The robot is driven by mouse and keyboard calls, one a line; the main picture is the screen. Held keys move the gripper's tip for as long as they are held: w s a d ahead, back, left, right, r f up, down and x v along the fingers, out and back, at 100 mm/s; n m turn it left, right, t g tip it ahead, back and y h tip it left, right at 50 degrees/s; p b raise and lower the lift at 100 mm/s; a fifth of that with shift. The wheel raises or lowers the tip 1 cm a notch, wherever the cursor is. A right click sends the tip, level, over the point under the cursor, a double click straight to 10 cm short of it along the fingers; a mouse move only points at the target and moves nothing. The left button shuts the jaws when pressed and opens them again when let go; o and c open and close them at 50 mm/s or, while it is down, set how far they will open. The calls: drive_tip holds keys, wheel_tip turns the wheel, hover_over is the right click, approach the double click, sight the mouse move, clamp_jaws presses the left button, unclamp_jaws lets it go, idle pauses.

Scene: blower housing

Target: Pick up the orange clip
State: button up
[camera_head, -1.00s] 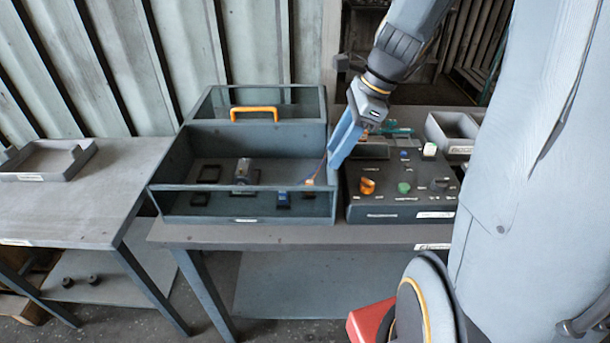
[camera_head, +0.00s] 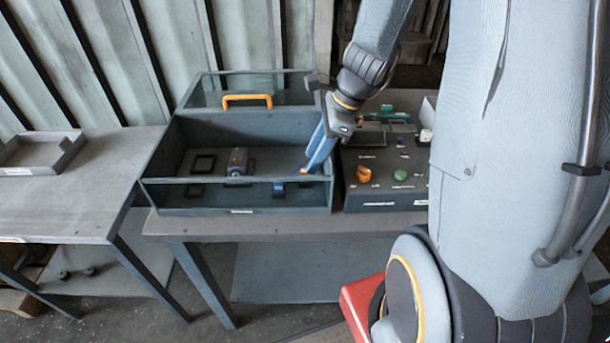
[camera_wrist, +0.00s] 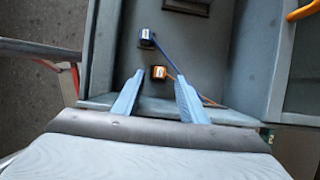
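The orange clip (camera_wrist: 158,72) lies on the floor of the grey open box, close to the box's right end wall. In the head view only a bit of orange (camera_head: 304,170) shows at my fingertips. My gripper (camera_wrist: 159,84) is open, its two blue fingers spread on either side of the clip in the wrist view, with a gap to it. In the head view my gripper (camera_head: 307,168) reaches down inside the box's right end. A blue clip (camera_wrist: 146,38) lies beyond the orange one, and a blue cable-like strand runs past it.
The box (camera_head: 240,211) has a front rim and a glass lid with an orange handle (camera_head: 247,97) at the back. A dark motor-like part (camera_head: 238,162) sits inside. A control panel (camera_head: 385,204) with knobs stands close on the right. A grey tray (camera_head: 40,160) is on the left table.

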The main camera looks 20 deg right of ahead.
sight(305, 177)
drive_tip(key=x, duration=0.4)
drive_tip(key=c, duration=0.9)
drive_tip(key=shift+r, duration=0.1)
